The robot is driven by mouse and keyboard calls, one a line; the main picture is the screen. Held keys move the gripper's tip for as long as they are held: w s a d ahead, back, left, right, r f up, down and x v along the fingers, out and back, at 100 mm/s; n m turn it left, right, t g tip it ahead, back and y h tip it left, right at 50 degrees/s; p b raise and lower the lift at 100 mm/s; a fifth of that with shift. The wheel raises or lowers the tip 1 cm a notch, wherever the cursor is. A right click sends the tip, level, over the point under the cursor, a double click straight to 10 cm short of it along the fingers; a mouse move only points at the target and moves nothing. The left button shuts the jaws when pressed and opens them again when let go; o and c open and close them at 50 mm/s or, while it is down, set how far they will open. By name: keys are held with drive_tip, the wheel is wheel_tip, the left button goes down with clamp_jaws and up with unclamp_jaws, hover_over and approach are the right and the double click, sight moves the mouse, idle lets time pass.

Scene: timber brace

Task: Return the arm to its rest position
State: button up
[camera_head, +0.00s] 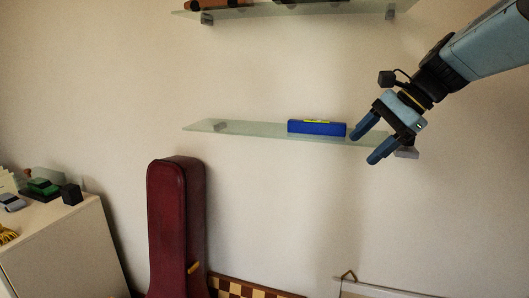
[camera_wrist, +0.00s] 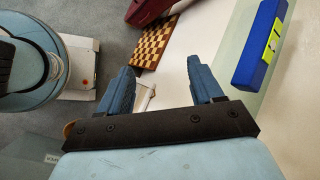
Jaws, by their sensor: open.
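My gripper (camera_head: 373,141) hangs at the right in the head view, in front of the right end of the lower glass shelf (camera_head: 240,129). Its two blue fingers are apart, and nothing is between them. In the wrist view my gripper (camera_wrist: 160,82) also shows open and empty. A blue box-shaped object with a yellow-green label (camera_head: 316,128) lies on the lower shelf, to the left of the fingers. It also shows at the upper right of the wrist view (camera_wrist: 259,45), apart from the fingers.
An upper glass shelf (camera_head: 290,9) holds partly cut-off objects. A dark red case (camera_head: 175,225) stands against the wall. A white cabinet (camera_head: 65,250) at the left carries small model cars. A checkered board (camera_wrist: 154,44) lies low by the wall. The wall between the shelves is bare.

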drive_tip(key=s+f+n+t+h, duration=0.2)
drive_tip(key=s+f+n+h, duration=0.4)
drive_tip(key=s+n, duration=0.6)
drive_tip(key=shift+d+f+n+t+h, duration=0.45)
drive_tip(key=shift+f+n, duration=0.15)
drive_tip(key=shift+f, duration=0.35)
drive_tip(key=shift+d, duration=0.15)
